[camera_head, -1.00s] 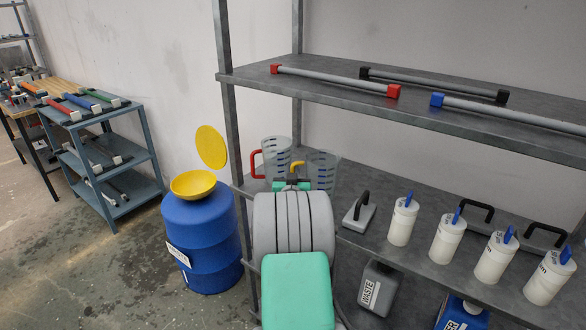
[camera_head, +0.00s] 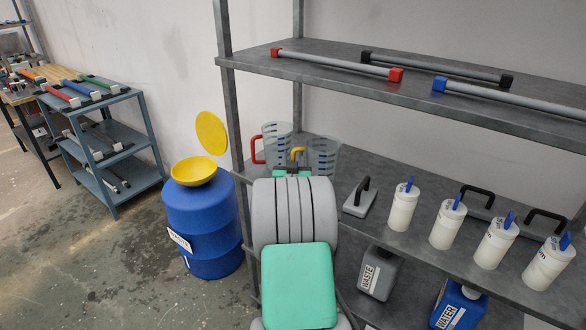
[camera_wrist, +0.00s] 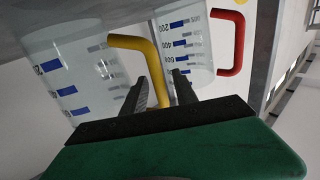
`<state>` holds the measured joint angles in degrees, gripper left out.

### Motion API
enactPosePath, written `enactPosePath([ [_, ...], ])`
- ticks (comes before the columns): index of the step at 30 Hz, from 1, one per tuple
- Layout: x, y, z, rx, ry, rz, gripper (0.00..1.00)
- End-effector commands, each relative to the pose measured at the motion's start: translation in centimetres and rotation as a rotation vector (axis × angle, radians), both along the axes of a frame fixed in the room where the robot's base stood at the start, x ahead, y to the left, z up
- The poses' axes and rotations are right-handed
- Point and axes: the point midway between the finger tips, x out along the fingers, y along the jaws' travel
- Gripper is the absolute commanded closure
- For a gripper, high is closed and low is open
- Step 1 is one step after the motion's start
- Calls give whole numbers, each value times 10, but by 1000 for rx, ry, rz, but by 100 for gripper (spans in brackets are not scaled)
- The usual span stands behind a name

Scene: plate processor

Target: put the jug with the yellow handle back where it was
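The clear jug with the yellow handle (camera_head: 322,158) looks upright at the left end of the middle shelf, its base hidden. In the wrist view this jug (camera_wrist: 70,70) fills the left side, with its yellow handle (camera_wrist: 142,46) reaching toward my fingers. My gripper (camera_wrist: 166,78) is open, with the handle between its fingers and a gap showing at the right finger. In the head view my gripper (camera_head: 292,172) is in front of the jug, partly hidden by my arm.
A jug with a red handle (camera_head: 276,142) stands close at the left and shows in the wrist view (camera_wrist: 190,45). White bottles (camera_head: 403,207) and a black-handled grey block (camera_head: 361,199) are to the right. The upper shelf (camera_head: 340,75) overhangs. A blue barrel (camera_head: 203,225) stands at the left.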

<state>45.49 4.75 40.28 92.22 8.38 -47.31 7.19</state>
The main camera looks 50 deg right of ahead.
Motion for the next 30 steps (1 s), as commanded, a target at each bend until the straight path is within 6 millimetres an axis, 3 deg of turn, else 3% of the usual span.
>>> enactPosePath([
  [6, -35, 46, -2, 0, -1, 3, 65],
  [12, -59, 74, -1, -1, -1, 2, 65],
  [17, -63, 81, -1, 2, 1, 2, 65],
  [20, -50, 97, -3, 46, 33, 33, 65],
  [23, -20, 149, -13, 169, 146, 128, 65],
  [26, -1, 244, -31, 330, 349, 286, 65],
  [28, -10, 318, -44, 423, 526, 410, 65],
  [30, -37, 388, -54, 491, 716, 531, 65],
])
